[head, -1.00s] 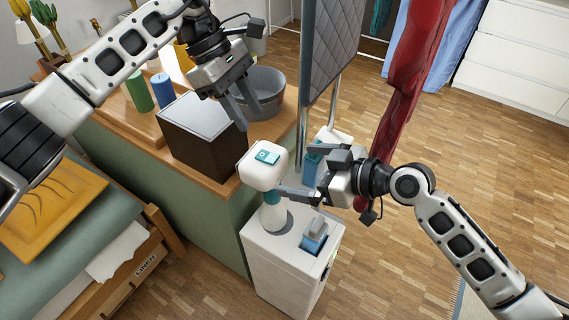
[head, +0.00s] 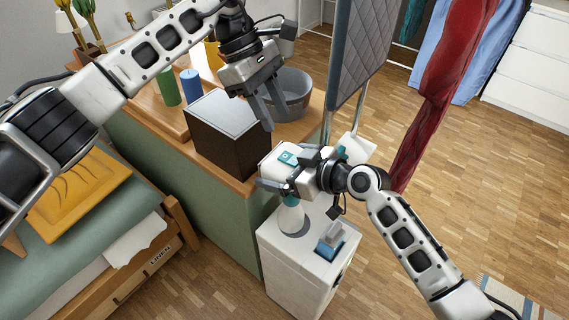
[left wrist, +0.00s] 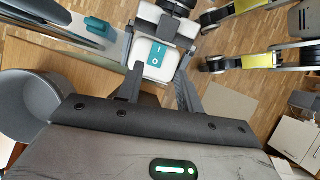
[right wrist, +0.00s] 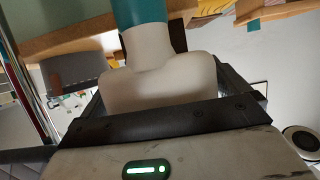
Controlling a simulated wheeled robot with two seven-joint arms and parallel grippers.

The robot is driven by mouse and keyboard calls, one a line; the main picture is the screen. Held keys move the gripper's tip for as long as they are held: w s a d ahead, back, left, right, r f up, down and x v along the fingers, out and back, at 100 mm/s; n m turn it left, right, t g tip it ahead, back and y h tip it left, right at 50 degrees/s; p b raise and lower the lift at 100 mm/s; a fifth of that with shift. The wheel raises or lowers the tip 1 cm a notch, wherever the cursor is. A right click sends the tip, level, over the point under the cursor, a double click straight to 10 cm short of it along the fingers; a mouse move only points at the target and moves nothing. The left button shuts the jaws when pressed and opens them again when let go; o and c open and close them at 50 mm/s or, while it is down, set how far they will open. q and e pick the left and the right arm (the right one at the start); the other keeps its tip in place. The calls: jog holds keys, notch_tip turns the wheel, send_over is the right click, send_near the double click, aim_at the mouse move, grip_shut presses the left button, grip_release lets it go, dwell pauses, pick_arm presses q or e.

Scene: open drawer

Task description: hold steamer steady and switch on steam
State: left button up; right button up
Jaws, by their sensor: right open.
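The steamer has a rounded white head (head: 268,163) with a teal rocker switch (head: 289,157) on top, above a white base unit (head: 297,262). In the left wrist view the switch (left wrist: 161,54) shows I and O marks. My right gripper (head: 281,172) is open, its fingers on either side of the steamer head and partly hiding it. In the right wrist view the head (right wrist: 160,78) fills the space between the fingers; I cannot tell whether they touch it. My left gripper (head: 277,122) is open and empty, higher up, its fingers pointing down towards the switch.
A dark box (head: 228,140) and a grey bucket (head: 290,92) stand on the wooden counter just behind the steamer. A quilted grey board (head: 362,45) stands upright at the back, with a red garment (head: 440,95) hanging beside it.

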jog(key=c, duration=0.9)
pick_arm(q)
jog(key=c, duration=0.3)
pick_arm(e)
jog(key=shift+c, duration=0.8)
pick_arm(q)
jog(key=shift+r, duration=0.1)
grip_shut()
notch_tip(320, 180, up, 6)
jog(key=s+d+n+t+y, duration=0.1)
jog(key=d+n+y, duration=0.1)
jog(key=n, duration=1.4)
jog(key=shift+s+d+n+t+y, duration=0.3)
jog(key=shift+d+t+y, duration=0.1)
jog(key=shift+y, duration=0.3)
jog(key=shift+r, duration=0.1)
